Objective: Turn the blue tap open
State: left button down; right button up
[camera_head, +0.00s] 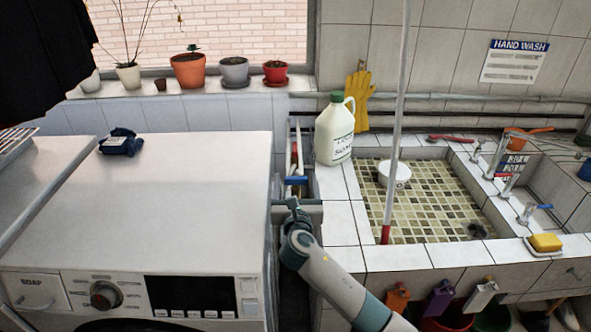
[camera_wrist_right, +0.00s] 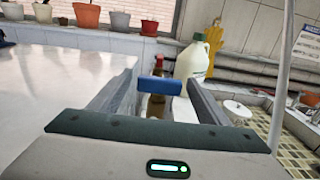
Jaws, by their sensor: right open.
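A blue tap handle (camera_head: 296,180) sits in the narrow gap between the washing machine and the tiled sink. It lies crosswise, just beyond my right gripper (camera_head: 294,203). In the right wrist view the blue handle (camera_wrist_right: 160,86) appears between the two fingers of my open right gripper (camera_wrist_right: 159,80), near their tips. I cannot tell whether either finger touches it. The tap's body below the handle is mostly hidden. Another small tap with a blue lever (camera_head: 544,206) stands at the sink's right side. My left gripper is not in view.
The white washing machine (camera_head: 150,200) flanks the gap on the left. A large white bottle (camera_head: 335,133) stands on the sink's tiled edge to the right. A pole (camera_head: 397,110) leans in the sink.

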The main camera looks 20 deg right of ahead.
jog(key=shift+p+x, duration=0.3)
jog(key=shift+x, duration=2.1)
jog(key=c, duration=1.1)
